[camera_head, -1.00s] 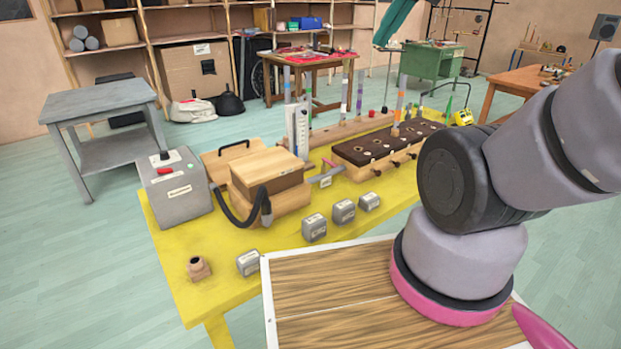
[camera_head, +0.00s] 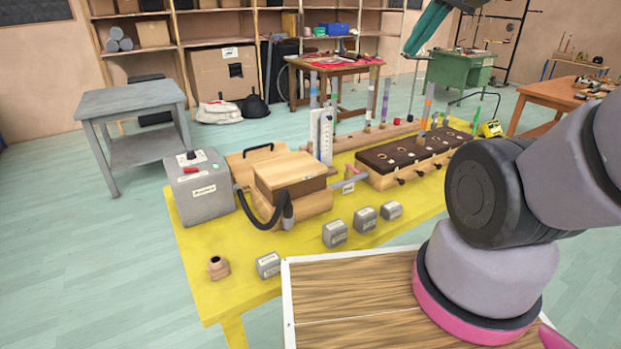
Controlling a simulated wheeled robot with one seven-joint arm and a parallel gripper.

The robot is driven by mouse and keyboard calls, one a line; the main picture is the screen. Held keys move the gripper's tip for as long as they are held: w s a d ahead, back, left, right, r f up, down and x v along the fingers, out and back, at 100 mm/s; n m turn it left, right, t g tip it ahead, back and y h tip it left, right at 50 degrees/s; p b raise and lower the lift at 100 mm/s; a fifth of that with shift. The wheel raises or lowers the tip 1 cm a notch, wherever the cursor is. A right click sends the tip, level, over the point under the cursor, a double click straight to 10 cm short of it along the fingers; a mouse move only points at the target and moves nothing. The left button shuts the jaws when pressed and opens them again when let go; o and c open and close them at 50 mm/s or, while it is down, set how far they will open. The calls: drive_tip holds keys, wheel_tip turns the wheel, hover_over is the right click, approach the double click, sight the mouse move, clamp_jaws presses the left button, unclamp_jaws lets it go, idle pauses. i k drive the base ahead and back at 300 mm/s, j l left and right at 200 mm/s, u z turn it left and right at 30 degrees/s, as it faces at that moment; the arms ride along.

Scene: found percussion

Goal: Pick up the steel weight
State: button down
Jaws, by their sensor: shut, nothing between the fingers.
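Several small grey metal blocks with pale labels stand on the yellow table. One block (camera_head: 268,265) is at the front left, near the white-edged wooden board. Three more, a block (camera_head: 335,233), another block (camera_head: 364,219) and a third block (camera_head: 391,210), form a slanting row to its right, in front of the wooden box. I cannot read the labels, so I cannot tell which one is the steel weight. All of them stand apart from my arm, whose thick grey links fill the right side. My gripper is outside the picture.
A small brown pot (camera_head: 218,267) stands left of the front block. Behind are a grey control box (camera_head: 198,187), a wooden box (camera_head: 290,176) with a black hose, and a dark-topped pipe stand (camera_head: 415,152). The yellow table's (camera_head: 240,292) front left is mostly bare.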

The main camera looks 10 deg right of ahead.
sight(335, 233)
drive_tip(key=j+z, duration=0.1)
drive_tip(key=z, duration=0.3)
drive_tip(key=j+z, duration=0.1)
drive_tip(key=z, duration=0.25)
drive_tip(key=k+j+z, duration=0.1)
drive_tip(key=z, duration=0.3)
drive_tip(key=j+z, duration=0.1)
drive_tip(key=z, duration=0.25)
drive_tip(key=k+j, duration=0.95)
